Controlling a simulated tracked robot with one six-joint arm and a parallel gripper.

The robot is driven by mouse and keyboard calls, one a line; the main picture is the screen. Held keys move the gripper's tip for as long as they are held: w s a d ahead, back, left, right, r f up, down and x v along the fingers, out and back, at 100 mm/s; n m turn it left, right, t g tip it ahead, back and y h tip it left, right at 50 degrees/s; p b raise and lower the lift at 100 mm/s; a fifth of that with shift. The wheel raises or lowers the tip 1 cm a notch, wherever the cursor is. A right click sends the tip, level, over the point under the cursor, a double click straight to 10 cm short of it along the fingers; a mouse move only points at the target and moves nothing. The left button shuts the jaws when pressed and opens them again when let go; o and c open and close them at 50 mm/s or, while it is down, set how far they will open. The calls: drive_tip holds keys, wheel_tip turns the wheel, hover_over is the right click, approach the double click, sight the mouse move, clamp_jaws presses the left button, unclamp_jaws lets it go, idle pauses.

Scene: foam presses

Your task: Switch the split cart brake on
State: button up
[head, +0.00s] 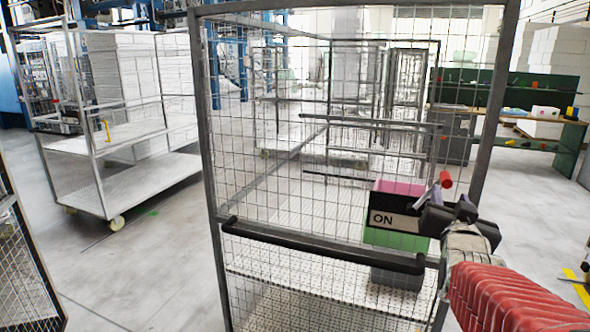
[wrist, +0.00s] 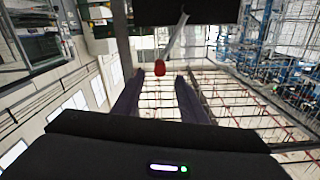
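The split cart (head: 212,130) is a grey wire-mesh cage cart standing in front of me. Its brake box (head: 395,222) hangs on the right side of the mesh, with a pink upper part, a black and white band reading "ON" and a green lower part. A thin metal lever (wrist: 175,42) ends in a red knob (head: 446,180); the knob also shows in the wrist view (wrist: 160,68). My gripper (head: 443,197) is open beside the box. In the wrist view its two purple fingers (wrist: 158,88) are apart, with the knob just beyond their tips, between their lines. Contact is not visible.
A white shelf cart (head: 125,135) stands at the left. A green workbench (head: 545,125) with small items is at the back right. Open floor (head: 150,250) lies left of the cart.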

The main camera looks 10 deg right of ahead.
sight(447, 185)
drive_tip(key=shift+x, duration=5.1)
drive_tip(key=shift+c, duration=0.3)
clamp_jaws()
